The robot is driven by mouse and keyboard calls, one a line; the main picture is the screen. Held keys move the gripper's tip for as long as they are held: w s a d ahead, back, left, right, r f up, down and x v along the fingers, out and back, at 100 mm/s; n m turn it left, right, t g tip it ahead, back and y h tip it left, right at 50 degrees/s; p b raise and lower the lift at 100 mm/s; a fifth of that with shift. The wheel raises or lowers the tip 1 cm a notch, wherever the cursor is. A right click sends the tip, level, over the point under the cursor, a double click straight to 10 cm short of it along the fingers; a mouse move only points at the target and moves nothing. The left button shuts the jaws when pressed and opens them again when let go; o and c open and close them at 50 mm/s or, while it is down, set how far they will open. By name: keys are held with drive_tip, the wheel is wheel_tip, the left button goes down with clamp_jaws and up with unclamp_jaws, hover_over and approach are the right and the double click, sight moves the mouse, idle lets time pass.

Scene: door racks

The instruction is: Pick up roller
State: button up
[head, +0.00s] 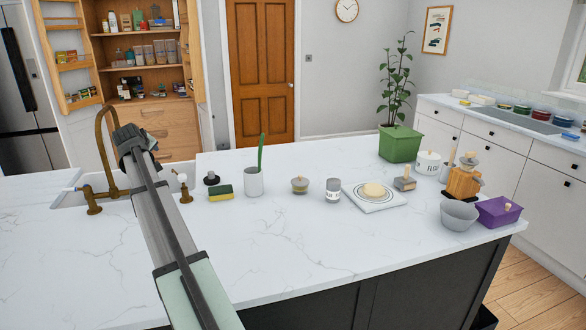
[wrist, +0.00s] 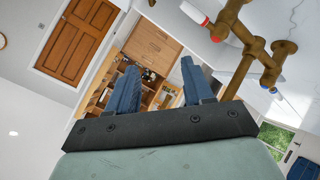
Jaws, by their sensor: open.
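No piece is clearly a roller. A small grey piece with an upright wooden handle (head: 405,179) stands on the island top, at the right edge of a white board (head: 384,207); its exact shape is too small to tell. A round pale dough disc (head: 373,190) lies on the board. A pale wooden stick (head: 452,157) stands up near a white lidded jar (head: 428,164) farther right. My gripper is open and empty in the wrist view (wrist: 157,85), its two blue fingers apart. In the head view my arm reaches up-left near the brass tap, far left of these things.
The brass tap (head: 103,150) and sink are close to my arm. A sponge (head: 221,194), a white cup with a green utensil (head: 254,181), small jars, a green plant pot (head: 399,144), a grey bowl (head: 459,215) and a purple container (head: 498,211) stand on the island. The front middle is clear.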

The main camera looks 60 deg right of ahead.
drive_tip(key=s+d+f+m+g, duration=0.2)
drive_tip(key=s+d+f+g, duration=0.1)
drive_tip(key=s+d, duration=1.05)
drive_tip(key=n+g+y, duration=0.6)
drive_tip(key=n+g, duration=0.2)
drive_tip(key=n, duration=0.1)
approach(408, 165)
drive_tip(key=shift+h, duration=0.3)
drive_tip(key=x, duration=0.7)
drive_tip(key=shift+s+a+f, duration=0.1)
drive_tip(key=shift+f, duration=0.3)
drive_tip(key=shift+x, duration=2.65)
drive_tip(key=shift+c, duration=0.3)
